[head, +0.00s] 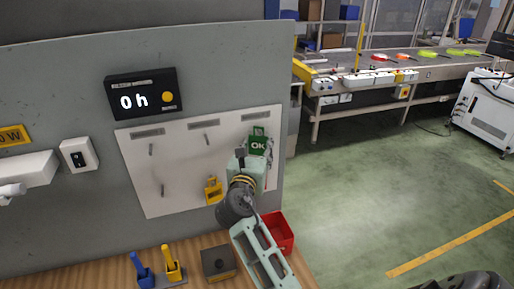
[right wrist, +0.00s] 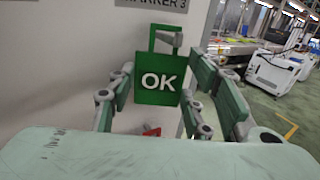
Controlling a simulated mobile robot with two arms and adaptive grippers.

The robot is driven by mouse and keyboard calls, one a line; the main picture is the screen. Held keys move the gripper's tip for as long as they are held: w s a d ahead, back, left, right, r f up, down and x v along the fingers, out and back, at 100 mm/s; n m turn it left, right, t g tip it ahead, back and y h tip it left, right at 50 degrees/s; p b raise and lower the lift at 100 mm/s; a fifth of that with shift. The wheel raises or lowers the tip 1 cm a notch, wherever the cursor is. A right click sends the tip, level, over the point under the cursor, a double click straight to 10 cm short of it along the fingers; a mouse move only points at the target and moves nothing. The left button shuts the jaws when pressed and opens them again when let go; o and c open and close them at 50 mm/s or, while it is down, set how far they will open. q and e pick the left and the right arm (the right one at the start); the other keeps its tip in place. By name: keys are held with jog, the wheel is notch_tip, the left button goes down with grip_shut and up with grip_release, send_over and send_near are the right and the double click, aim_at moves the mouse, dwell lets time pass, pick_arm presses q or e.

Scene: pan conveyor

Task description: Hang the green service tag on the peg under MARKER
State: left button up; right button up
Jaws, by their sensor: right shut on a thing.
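The green service tag (head: 258,146), marked OK, is upright against the white peg board (head: 180,185) at its upper right. In the right wrist view the tag (right wrist: 158,93) sits below a label reading MARKER 3 (right wrist: 155,4). A grey peg (right wrist: 169,38) shows at the tag's top loop and appears to pass through it. My right gripper (head: 256,160) is at the tag, its fingers on the tag's two sides, shut on it. My left gripper is not in view.
A yellow tag (head: 213,190) hangs lower on the board, left of my right arm. Bare pegs (head: 151,150) show further left. A red bin (head: 279,232), a dark box (head: 218,262) and blue and yellow holders (head: 172,265) stand on the wooden bench below.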

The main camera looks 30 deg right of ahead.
jog(key=o, duration=1.2)
jog(key=shift+s+a, duration=0.1)
jog(key=v, duration=1.1)
jog(key=shift+s+a, duration=0.2)
jog(key=shift+s, duration=0.15)
